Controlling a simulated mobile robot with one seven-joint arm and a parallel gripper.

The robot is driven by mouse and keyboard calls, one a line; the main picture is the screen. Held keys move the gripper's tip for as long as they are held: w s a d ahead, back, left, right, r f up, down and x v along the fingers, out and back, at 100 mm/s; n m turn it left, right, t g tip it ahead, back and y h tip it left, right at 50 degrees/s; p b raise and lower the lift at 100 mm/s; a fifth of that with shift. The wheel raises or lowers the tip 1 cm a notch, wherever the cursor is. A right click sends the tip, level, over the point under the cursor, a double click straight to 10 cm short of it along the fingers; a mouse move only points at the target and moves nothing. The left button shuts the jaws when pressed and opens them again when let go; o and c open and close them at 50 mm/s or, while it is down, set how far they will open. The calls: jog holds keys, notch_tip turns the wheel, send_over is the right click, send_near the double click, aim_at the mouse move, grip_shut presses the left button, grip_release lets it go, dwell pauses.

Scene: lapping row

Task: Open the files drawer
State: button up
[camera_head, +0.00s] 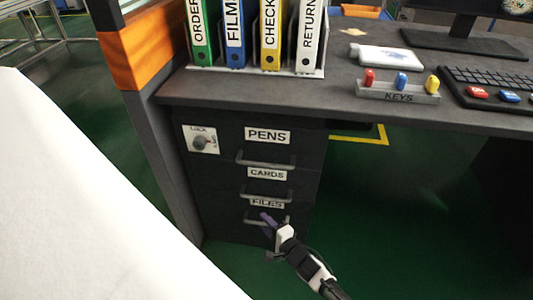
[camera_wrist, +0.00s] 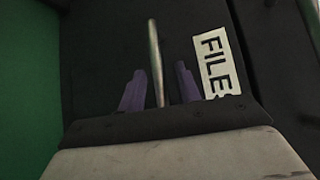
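The files drawer (camera_head: 222,222) is the lowest of three in the dark cabinet under the desk, and it looks flush with the front. Its white FILES label (camera_head: 267,204) is partly hidden; the label also shows sideways in the wrist view (camera_wrist: 214,62). My gripper (camera_head: 268,220) is at the files handle (camera_head: 250,219), covering part of it. In the wrist view, the grey handle bar (camera_wrist: 154,55) stands between the two purple fingers of my gripper (camera_wrist: 158,82), with a gap on each side. The gripper is open around the bar.
Above are the CARDS drawer (camera_head: 225,190) and PENS drawer (camera_head: 225,160), both looking shut, with protruding handles. The desk top (camera_head: 300,90) overhangs the cabinet. Green floor (camera_head: 370,220) is clear to the right.

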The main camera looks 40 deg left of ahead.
grip_shut()
dwell(0.3)
jog(key=shift+s, duration=0.1)
